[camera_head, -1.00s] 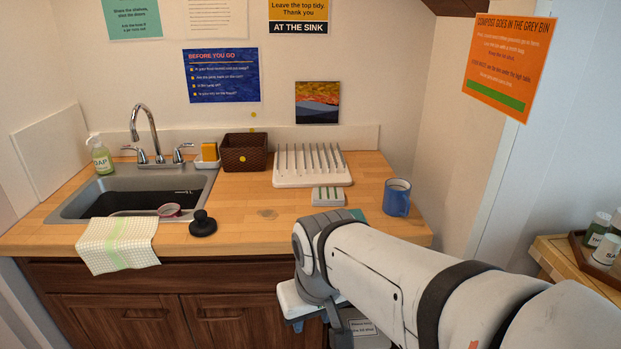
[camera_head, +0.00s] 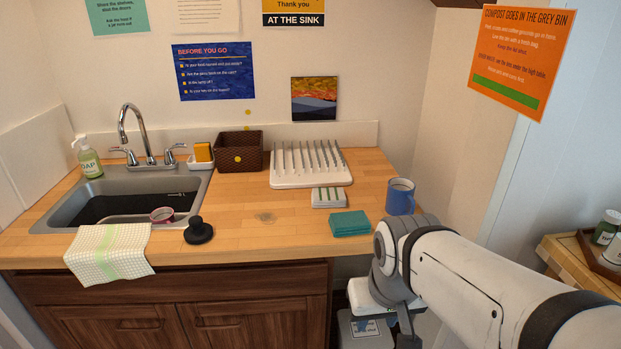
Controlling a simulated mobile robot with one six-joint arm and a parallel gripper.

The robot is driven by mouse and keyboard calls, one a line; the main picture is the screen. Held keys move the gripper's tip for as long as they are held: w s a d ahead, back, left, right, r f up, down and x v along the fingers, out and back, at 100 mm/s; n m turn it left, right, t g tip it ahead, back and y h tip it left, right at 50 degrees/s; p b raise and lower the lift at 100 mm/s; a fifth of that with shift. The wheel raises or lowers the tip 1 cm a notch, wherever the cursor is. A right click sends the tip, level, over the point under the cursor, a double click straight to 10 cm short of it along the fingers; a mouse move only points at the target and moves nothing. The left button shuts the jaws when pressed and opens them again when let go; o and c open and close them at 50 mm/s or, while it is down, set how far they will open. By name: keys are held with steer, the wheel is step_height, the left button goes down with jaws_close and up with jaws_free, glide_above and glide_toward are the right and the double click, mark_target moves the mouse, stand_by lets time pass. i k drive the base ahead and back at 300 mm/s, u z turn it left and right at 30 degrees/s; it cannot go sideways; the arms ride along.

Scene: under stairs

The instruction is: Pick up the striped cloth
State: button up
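A small folded cloth with pale and green-grey stripes (camera_head: 328,197) lies flat on the wooden counter, in front of the white drying rack. A folded teal cloth (camera_head: 350,223) lies just in front of it, near the counter's front edge. A pale checked cloth with a light green band (camera_head: 110,253) hangs over the front edge by the sink. My gripper (camera_head: 382,306) is low, in front of the counter and right of the cabinet, apart from all the cloths. Its fingers are not clear, so I cannot tell whether it is open.
A blue mug (camera_head: 400,197) stands right of the striped cloth, close to my arm. The drying rack (camera_head: 308,178) and a brown basket (camera_head: 239,152) stand behind. A black stopper (camera_head: 198,231) is left, beside the sink (camera_head: 68,216). The counter's middle is clear.

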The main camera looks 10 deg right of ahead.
mark_target(327, 197)
steer(key=u, duration=0.05)
steer(key=i, duration=1)
steer(key=z, duration=0.05)
